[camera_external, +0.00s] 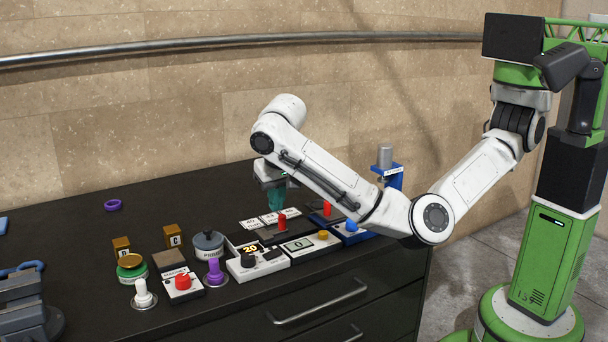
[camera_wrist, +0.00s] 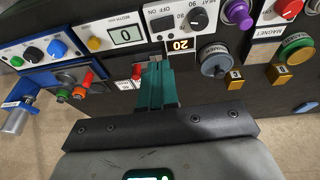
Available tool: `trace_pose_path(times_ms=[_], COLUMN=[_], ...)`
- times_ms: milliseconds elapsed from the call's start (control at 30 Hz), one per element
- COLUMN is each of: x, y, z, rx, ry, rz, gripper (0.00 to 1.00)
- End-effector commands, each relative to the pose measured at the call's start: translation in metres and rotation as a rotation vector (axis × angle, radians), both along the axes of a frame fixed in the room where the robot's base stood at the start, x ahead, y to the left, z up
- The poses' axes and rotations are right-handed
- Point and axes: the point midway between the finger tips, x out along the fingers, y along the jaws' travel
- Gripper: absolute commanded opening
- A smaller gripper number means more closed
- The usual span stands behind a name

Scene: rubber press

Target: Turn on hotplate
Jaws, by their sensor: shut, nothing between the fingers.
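The white heat panel (camera_external: 256,265) shows a lit "20" display (camera_external: 251,249) and a black knob (camera_external: 248,261). In the wrist view this knob (camera_wrist: 196,18) has "HEAT" and numbers around it, and the display (camera_wrist: 180,44) reads 20. A red lever (camera_external: 282,219) stands on a unit behind the panels; it also shows in the wrist view (camera_wrist: 137,72). I cannot tell whether it belongs to the hotplate. My gripper (camera_external: 279,208) has teal fingers, shut and empty, pointing down above the counter just behind the red lever. In the wrist view the fingertips (camera_wrist: 157,65) appear right beside the lever.
A white panel (camera_external: 310,245) with a "0" display and yellow knob sits right of the heat panel. A blue unit (camera_external: 352,234) lies further right. The rear counter is mostly clear.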

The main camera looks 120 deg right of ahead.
Motion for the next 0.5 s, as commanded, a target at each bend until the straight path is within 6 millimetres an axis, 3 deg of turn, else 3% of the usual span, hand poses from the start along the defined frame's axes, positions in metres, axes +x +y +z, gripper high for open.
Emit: trace_pose_path(times_ms=[500], x=[-0.008], y=[-0.022], z=[-0.093], rx=[0.002], ry=[0.003], rz=[0.001], gripper=[0.0])
